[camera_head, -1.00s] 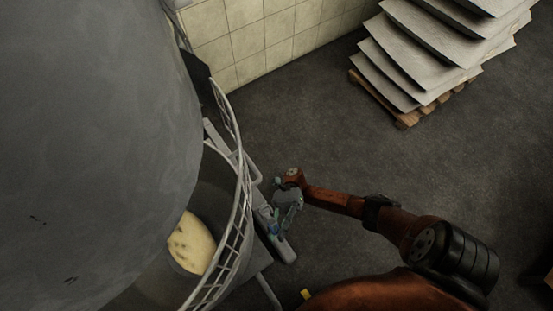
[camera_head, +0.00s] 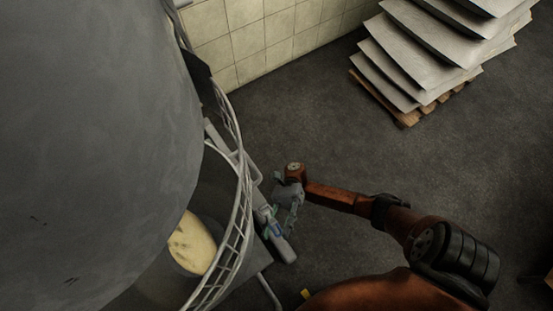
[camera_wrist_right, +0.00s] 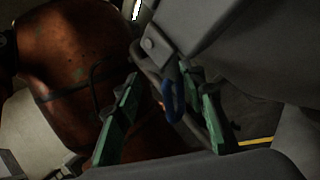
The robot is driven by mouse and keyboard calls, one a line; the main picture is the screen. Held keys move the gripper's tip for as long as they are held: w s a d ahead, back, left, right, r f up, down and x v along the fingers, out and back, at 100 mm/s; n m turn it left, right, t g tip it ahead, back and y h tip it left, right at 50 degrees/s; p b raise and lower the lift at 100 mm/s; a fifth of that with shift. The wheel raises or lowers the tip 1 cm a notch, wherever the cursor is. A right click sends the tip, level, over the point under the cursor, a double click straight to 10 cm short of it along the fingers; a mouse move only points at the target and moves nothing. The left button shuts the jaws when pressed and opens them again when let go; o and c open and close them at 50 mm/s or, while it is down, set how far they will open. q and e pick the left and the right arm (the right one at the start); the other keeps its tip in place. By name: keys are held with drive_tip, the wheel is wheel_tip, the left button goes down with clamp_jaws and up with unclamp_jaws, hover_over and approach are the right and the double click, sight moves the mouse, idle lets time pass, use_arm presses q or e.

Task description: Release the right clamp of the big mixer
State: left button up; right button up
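The big mixer (camera_head: 90,150) is a large grey rounded body filling the left of the head view, with a wire guard (camera_head: 241,195) and a bowl below. My right gripper (camera_head: 274,217) is beside the mixer's right edge, at the end of my orange arm. In the right wrist view, a clamp with a blue-gripped handle (camera_wrist_right: 173,95) and a grey metal loop hangs from a grey part. The green fingers of my right gripper (camera_wrist_right: 165,118) are spread on either side of this handle, with visible gaps. Contact cannot be made out. My left gripper is not in view.
Pale dough (camera_head: 191,244) lies in the bowl. A grey mixer base bar (camera_head: 284,250) runs beneath the gripper. Stacked pale sheets stand on a wooden pallet (camera_head: 408,118) at the upper right. The dark floor between is clear; a tiled wall is behind.

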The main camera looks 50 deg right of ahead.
sight(279, 230)
drive_tip(key=r, duration=0.5)
drive_tip(key=shift+w+d+r, duration=0.15)
drive_tip(key=shift+w+r, duration=0.05)
drive_tip(key=shift+r, duration=0.15)
drive_tip(key=shift+s+f, duration=0.2)
drive_tip(key=shift+f, duration=0.1)
drive_tip(key=shift+s+d+f, duration=0.15)
drive_tip(key=shift+s+f, duration=0.1)
drive_tip(key=shift+f, duration=0.1)
drive_tip(key=s+d+f, duration=0.4)
drive_tip(key=d+f, duration=0.1)
drive_tip(key=shift+f, duration=0.4)
